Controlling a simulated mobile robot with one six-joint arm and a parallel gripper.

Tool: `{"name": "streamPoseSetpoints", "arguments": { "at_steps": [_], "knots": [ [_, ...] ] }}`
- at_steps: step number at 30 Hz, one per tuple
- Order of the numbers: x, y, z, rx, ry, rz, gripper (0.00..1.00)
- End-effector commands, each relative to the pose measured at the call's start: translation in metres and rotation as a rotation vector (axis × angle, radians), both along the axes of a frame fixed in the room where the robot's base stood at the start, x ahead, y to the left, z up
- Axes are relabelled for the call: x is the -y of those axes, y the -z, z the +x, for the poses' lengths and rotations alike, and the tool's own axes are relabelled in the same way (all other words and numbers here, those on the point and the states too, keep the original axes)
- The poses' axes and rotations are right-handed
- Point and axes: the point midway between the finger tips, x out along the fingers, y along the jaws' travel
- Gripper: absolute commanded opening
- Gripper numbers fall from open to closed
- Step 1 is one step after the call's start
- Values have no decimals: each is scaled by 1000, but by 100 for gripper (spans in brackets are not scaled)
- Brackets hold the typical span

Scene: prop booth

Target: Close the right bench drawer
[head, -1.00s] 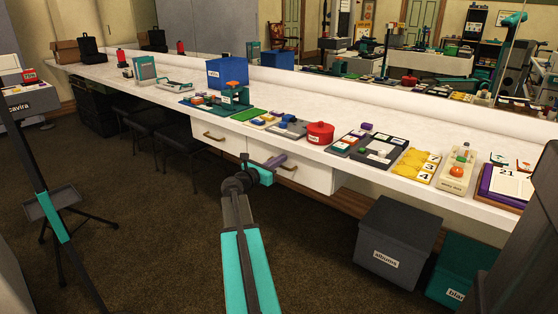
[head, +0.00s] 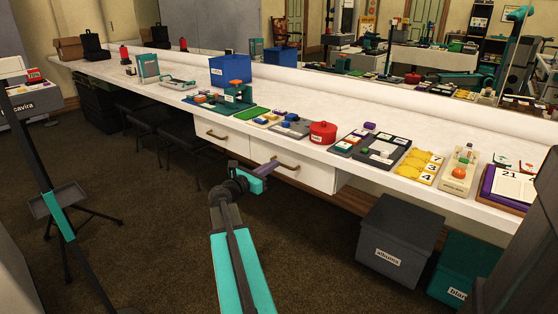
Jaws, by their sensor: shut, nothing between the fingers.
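The right bench drawer (head: 315,175) has a white front with a dark bar handle (head: 285,163) and sits under the white bench top. Its front looks close to in line with the left drawer (head: 225,140); I cannot tell whether a small gap remains. My gripper (head: 269,166), teal with purple fingers, is shut and empty. It is in front of the right drawer, near the left end of its handle, and covers part of the lower front. I cannot tell whether the fingers touch the drawer.
The bench top (head: 390,130) carries a red pot (head: 323,132), a blue box (head: 230,71) and several trays. A grey bin (head: 395,240) and a teal bin (head: 455,268) stand below at right. A tripod stand (head: 55,200) is at left. Carpet is clear between.

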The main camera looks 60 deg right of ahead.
Motion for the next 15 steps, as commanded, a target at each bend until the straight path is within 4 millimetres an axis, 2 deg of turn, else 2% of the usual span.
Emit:
{"name": "streamPoseSetpoints", "arguments": {
  "at_steps": [1,6,15],
  "knots": [
    [-11,-2,1,-1,-2,0,0],
    [-38,-2,6,-1,-2,1,0],
    [-69,0,12,0,0,1,0]
  ]
}}
